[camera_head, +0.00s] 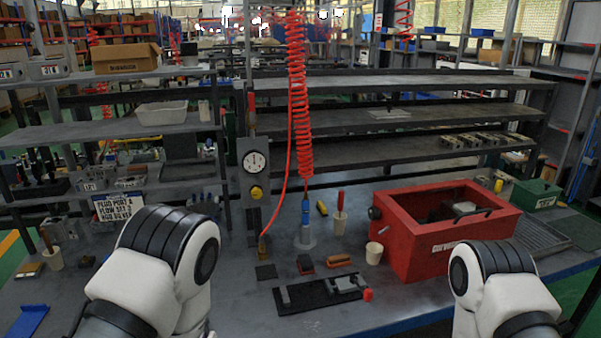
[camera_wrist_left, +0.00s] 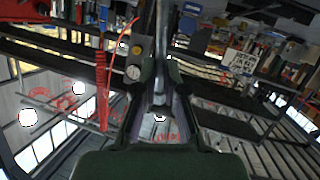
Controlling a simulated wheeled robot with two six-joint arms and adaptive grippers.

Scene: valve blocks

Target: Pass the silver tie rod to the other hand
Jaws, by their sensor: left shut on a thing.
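The silver tie rod (camera_wrist_left: 161,52) shows in the left wrist view as a narrow grey bar running up the picture between the fingers. My left gripper (camera_wrist_left: 157,75) is shut on it. The far end of the rod leaves the top of that view. In the head view both of my forearms show at the bottom edge, but neither gripper nor the rod can be seen. My right gripper is in neither view.
A red box (camera_head: 400,245) stands at the right of the grey bench. A black fixture (camera_head: 305,296) lies at the front middle, with a white cup (camera_head: 374,253) behind it. A gauge post (camera_head: 253,175) and a red coiled hose (camera_head: 297,100) rise behind.

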